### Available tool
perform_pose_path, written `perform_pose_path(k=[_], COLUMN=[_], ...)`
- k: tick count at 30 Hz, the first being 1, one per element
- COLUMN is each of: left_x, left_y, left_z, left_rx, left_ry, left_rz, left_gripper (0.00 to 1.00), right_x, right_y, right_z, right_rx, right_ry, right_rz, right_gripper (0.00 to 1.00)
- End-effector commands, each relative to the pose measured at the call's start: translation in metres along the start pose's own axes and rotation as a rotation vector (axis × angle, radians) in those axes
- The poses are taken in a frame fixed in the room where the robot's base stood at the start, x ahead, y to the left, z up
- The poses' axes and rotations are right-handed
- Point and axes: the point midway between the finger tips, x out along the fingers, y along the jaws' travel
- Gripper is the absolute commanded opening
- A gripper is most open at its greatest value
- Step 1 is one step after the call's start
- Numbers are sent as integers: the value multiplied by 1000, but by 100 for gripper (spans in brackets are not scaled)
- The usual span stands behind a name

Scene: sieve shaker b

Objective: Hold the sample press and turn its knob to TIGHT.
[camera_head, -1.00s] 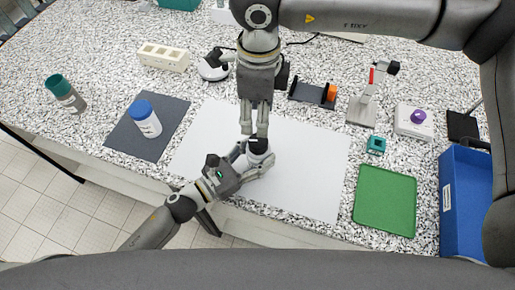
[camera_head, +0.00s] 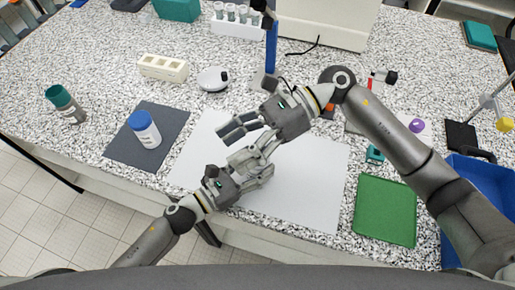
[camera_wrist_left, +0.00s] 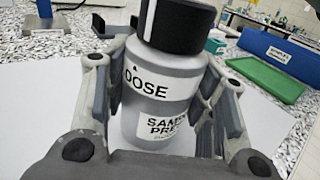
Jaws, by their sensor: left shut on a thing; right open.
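The sample press is a grey cylinder (camera_wrist_left: 158,100) with a black knob (camera_wrist_left: 185,22) that bears a white line. In the left wrist view it stands upright between the fingers of my left gripper, which is shut on it. Its visible lettering reads "OOSE", under a small triangle, with a label below. The knob's white line is near that triangle, slightly right of it. In the head view my left gripper (camera_head: 264,162) is over the white sheet, and the press is mostly hidden by the hands. My right gripper (camera_head: 227,131) is open and empty, above and left of the left fingers.
The white sheet (camera_head: 305,190) lies mid-bench. A blue-capped bottle (camera_head: 145,130) stands on a dark mat (camera_head: 118,135) at left. A green tray (camera_head: 385,210) and a blue bin (camera_head: 475,185) are at right. A white rack block (camera_head: 163,67) and a round white device (camera_head: 213,79) stand behind.

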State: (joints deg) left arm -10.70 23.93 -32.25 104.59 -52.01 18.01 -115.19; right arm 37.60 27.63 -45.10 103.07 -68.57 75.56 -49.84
Motion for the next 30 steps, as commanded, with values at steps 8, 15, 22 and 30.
perform_pose_path(k=[8,15,22,30], left_x=[0,0,0,0], left_y=[0,0,0,0], left_z=[0,0,0,0], left_rx=[0,0,0,0], left_ry=[0,0,0,0], left_rz=[1,0,0,-1], left_gripper=[11,11,11,11], right_x=[-40,-82,-109,-105], right_y=[-6,0,9,5], right_z=[-45,-99,-135,-138], right_rx=[-57,-101,-129,-141], right_ry=[-260,-369,-384,-384], right_rz=[-176,-391,-532,-567], right_gripper=[63,63,63,63])
